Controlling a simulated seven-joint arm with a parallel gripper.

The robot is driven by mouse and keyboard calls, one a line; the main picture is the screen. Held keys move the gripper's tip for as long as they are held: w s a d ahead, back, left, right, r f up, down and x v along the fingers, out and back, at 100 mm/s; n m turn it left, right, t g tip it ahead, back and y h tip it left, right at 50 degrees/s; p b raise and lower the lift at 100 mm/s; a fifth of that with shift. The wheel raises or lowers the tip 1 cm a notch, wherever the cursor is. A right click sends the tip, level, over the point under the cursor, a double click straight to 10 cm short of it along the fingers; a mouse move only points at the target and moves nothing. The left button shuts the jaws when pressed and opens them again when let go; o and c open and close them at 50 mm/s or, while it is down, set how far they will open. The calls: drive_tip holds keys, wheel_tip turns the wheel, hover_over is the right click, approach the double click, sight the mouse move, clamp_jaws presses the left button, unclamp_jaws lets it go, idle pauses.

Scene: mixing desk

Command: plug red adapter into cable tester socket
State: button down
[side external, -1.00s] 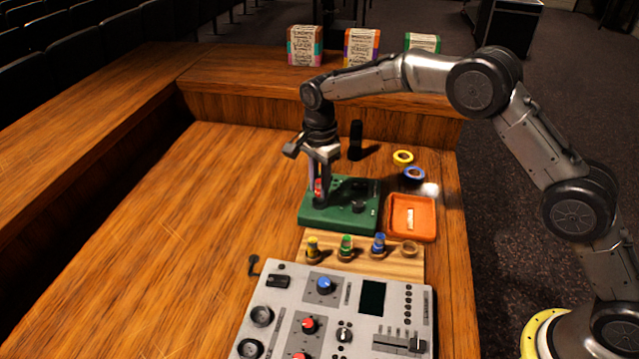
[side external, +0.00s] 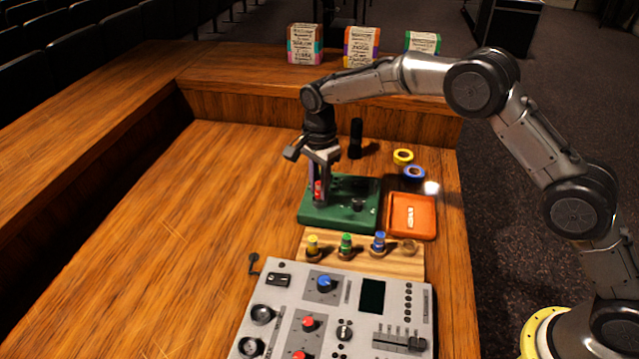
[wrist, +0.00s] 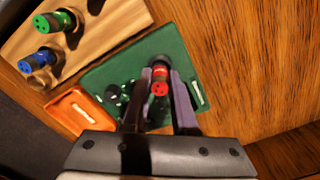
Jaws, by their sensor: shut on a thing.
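The red adapter (wrist: 159,82) is between the two fingers of my gripper (wrist: 158,92) in the wrist view, with its pin face toward the camera. In the side view my gripper (side external: 319,199) points down over the left part of the green cable tester (side external: 341,218), shut on the red adapter (side external: 318,188). The tester also shows in the wrist view (wrist: 182,49). A dark round socket shows just beyond the adapter in the wrist view. The adapter's lower end is hidden, so I cannot tell whether it is seated in the socket.
A wooden rack (side external: 388,265) holds yellow (side external: 313,245), green (side external: 346,246) and blue (side external: 379,243) adapters. An orange tray (side external: 412,217) lies right of the tester. Tape rolls (side external: 403,157) and a black upright object (side external: 356,139) stand behind. The mixer (side external: 300,290) is in front; the left desk is clear.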

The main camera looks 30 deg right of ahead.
sight(319, 183)
drive_tip(key=shift+f, duration=0.15)
drive_tip(key=c, duration=1)
unclamp_jaws()
drive_tip(key=shift+r, duration=5.5)
